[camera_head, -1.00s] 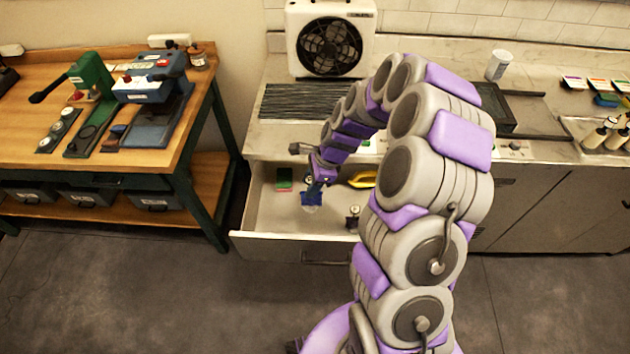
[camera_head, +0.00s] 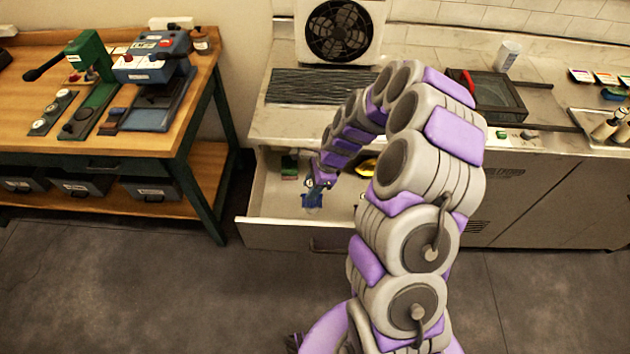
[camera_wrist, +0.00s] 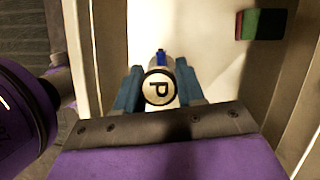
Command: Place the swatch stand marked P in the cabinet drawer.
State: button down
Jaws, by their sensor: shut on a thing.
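The swatch stand marked P (camera_wrist: 158,88) is between the fingers of my gripper (camera_wrist: 160,92) in the wrist view, its round pale top with the letter P facing the camera. My gripper (camera_head: 317,185) is shut on it inside the open cabinet drawer (camera_head: 277,237). In the head view a small blue part (camera_head: 311,200) shows below the gripper. The pale drawer floor (camera_wrist: 205,60) lies beneath the stand in the wrist view. Whether the stand touches the floor I cannot tell.
A green and dark block (camera_head: 289,168) lies at the back left of the drawer; it also shows in the wrist view (camera_wrist: 262,24). A yellow object (camera_head: 367,166) lies at the back, partly behind my arm. The workbench (camera_head: 215,85) stands to the left.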

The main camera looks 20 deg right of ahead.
aim_at(317, 201)
jog(key=shift+d+f, duration=0.1)
jog(key=shift+f, duration=0.4)
jog(key=f, duration=0.6)
jog(key=shift+d+f, duration=0.15)
jog(key=shift+d, duration=0.1)
jog(key=shift+w+f, duration=0.1)
jog(key=shift+f, duration=0.15)
jog(key=shift+d, duration=0.65)
jog(key=shift+a+f, duration=0.2)
jog(key=shift+a, duration=0.45)
jog(key=shift+d+f, duration=0.2)
jog(key=shift+d, duration=0.3)
